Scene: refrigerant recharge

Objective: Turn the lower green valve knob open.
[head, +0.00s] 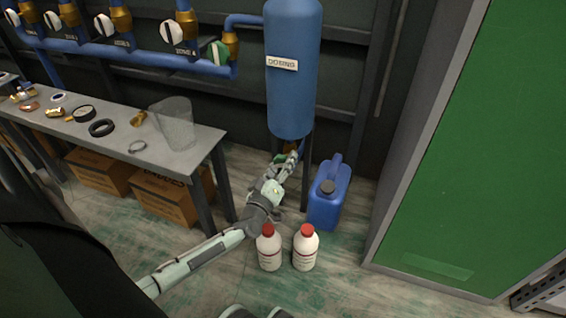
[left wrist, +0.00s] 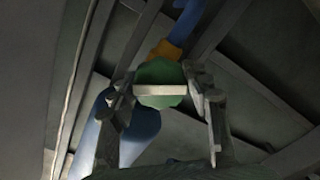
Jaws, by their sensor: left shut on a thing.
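The lower green valve knob (left wrist: 160,73) shows in the left wrist view with a pale bar lying across its face. A brass fitting (left wrist: 166,49) and blue pipe are behind it. My left gripper (left wrist: 162,92) has one finger on each side of the knob and is shut on it. In the head view my left gripper (head: 290,161) reaches under the blue tank (head: 293,95) marked DOSING, and the knob is mostly hidden there. The knob's exact turn angle is hard to judge. My right gripper is not in view.
Two white bottles with red caps (head: 268,250) (head: 305,250) stand close to my left arm. A blue jerrycan (head: 327,205) stands right of the tank legs. A grey table (head: 190,157) with small parts is at left. A higher green knob (head: 218,53) is on the blue pipe.

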